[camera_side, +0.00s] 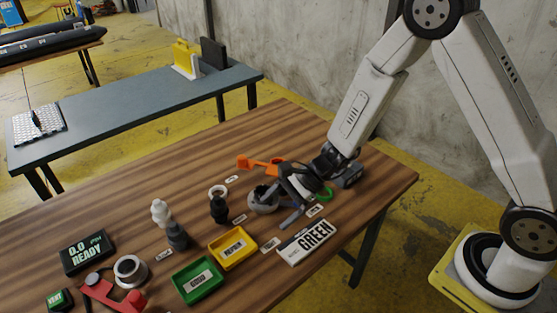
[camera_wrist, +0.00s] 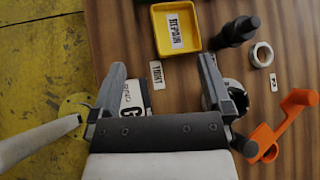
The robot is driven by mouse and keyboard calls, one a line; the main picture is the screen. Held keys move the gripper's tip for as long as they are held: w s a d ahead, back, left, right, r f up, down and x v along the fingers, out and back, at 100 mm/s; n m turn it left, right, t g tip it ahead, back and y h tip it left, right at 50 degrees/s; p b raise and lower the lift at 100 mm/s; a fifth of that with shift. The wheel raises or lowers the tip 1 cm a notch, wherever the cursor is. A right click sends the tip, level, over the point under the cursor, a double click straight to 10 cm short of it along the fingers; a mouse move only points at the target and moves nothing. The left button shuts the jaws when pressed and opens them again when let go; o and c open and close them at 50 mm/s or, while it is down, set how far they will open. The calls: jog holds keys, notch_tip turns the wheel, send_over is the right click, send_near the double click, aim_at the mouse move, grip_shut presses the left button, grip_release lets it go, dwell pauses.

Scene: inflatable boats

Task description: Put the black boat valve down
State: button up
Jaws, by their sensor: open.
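The black boat valve (camera_side: 219,209) stands upright on the wooden table in the side view, left of my gripper (camera_side: 280,203). In the wrist view the black valve (camera_wrist: 236,33) is beyond the right finger, beside the yellow tray. My gripper (camera_wrist: 162,70) is open, with its fingers wide apart and nothing between the tips. It is low over the table and apart from the valve. A grey round holder (camera_side: 262,199) is close to my gripper; in the wrist view the right finger partly hides it.
A dark grey valve (camera_side: 178,237) and a white valve (camera_side: 160,213) stand left. An orange tool (camera_side: 251,163) and a pale ring (camera_side: 211,193) lie behind.

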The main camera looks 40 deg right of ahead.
jog(key=s+d+r+n+h, duration=0.4)
jog(key=d+n, duration=0.3)
jog(key=n, duration=0.2)
jog(key=s+d+r+n+h, duration=0.4)
jog(key=s+d+n, duration=0.3)
jog(key=n, duration=0.2)
jog(key=shift+h, duration=0.9)
